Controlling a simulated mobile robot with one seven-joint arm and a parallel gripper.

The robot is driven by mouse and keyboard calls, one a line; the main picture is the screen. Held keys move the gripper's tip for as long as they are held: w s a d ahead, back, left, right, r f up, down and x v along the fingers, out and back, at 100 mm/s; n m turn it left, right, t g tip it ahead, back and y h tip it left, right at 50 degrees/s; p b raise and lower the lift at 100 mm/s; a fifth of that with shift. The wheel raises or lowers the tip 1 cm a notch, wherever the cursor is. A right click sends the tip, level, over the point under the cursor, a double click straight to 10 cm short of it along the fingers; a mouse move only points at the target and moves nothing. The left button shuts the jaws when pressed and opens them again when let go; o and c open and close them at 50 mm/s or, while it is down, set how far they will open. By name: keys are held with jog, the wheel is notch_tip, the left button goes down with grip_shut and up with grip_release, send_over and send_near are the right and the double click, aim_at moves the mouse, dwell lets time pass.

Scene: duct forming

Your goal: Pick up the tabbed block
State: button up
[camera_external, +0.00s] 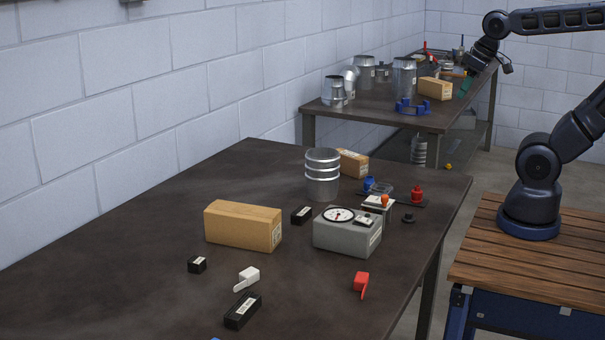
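Two small blocks with a thin tab lie on the near dark table. The white tabbed block (249,275) lies at the front middle, its tab pointing to the lower left. The red tabbed block (361,279) lies to its right, its tab pointing down in the picture. Nothing touches either block. My gripper (474,72) is at the upper right, far from both blocks and in front of or over the far table. Its fingers are small and dark, so I cannot tell whether they are open.
Black blocks (242,311) lie close to the white block. A cardboard box (243,225), a grey box with a dial (347,237) and a ribbed metal duct (322,176) stand behind. The far table (376,112) holds metal duct pieces. The near table's left side is clear.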

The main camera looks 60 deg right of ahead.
jog(key=o, duration=0.4)
jog(key=shift+c, duration=0.2)
